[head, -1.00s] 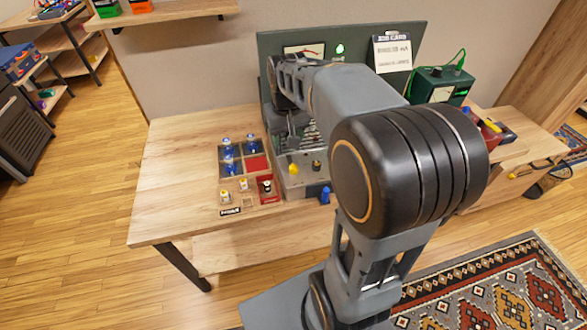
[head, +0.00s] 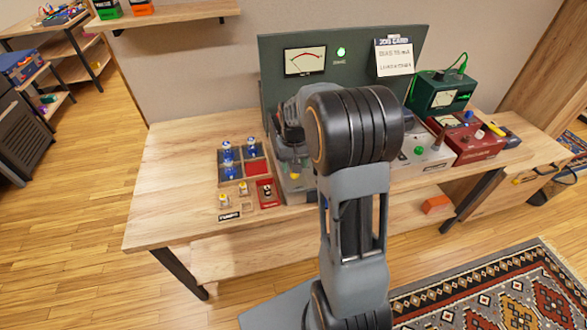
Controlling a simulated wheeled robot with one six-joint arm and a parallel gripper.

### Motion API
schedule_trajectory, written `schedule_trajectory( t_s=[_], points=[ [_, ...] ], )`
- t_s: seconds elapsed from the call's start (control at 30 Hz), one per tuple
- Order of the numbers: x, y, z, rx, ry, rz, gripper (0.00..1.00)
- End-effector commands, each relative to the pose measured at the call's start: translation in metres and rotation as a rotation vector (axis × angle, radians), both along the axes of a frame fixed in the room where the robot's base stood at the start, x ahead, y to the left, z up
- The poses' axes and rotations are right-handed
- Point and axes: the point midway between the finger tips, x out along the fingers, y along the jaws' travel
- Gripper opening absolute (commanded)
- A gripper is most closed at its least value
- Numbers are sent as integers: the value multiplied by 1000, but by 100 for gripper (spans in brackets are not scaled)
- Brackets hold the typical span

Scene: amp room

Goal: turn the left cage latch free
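The grey amp chassis (head: 432,158) sits on the wooden bench, in front of a dark green panel. My arm covers its middle. The left cage latch cannot be made out; the cage area is hidden behind my arm. My gripper (head: 297,165) points down over the left part of the chassis, just above a yellow knob (head: 294,176). Its fingertips are mostly hidden, so I cannot tell whether they are open, shut or touching anything.
A parts tray (head: 233,188) with blue-topped tubes stands left of the chassis. The green panel (head: 270,85) carries a meter (head: 305,60), a lit green lamp (head: 341,52) and a paper card (head: 394,57). A red box (head: 470,140) and green meter box (head: 441,93) stand right. The bench's left end is clear.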

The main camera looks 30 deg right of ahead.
Motion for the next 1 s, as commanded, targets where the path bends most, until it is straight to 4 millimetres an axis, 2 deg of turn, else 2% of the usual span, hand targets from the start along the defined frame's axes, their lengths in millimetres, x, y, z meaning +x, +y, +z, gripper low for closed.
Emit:
schedule_trajectory(
  t_s=[0.2,0.6,1.0],
  points=[
    [0,0,-18,0,2,0,52],
    [0,0,-22,0,0,0,51],
    [0,0,-21,0,0,0,13]
  ],
)
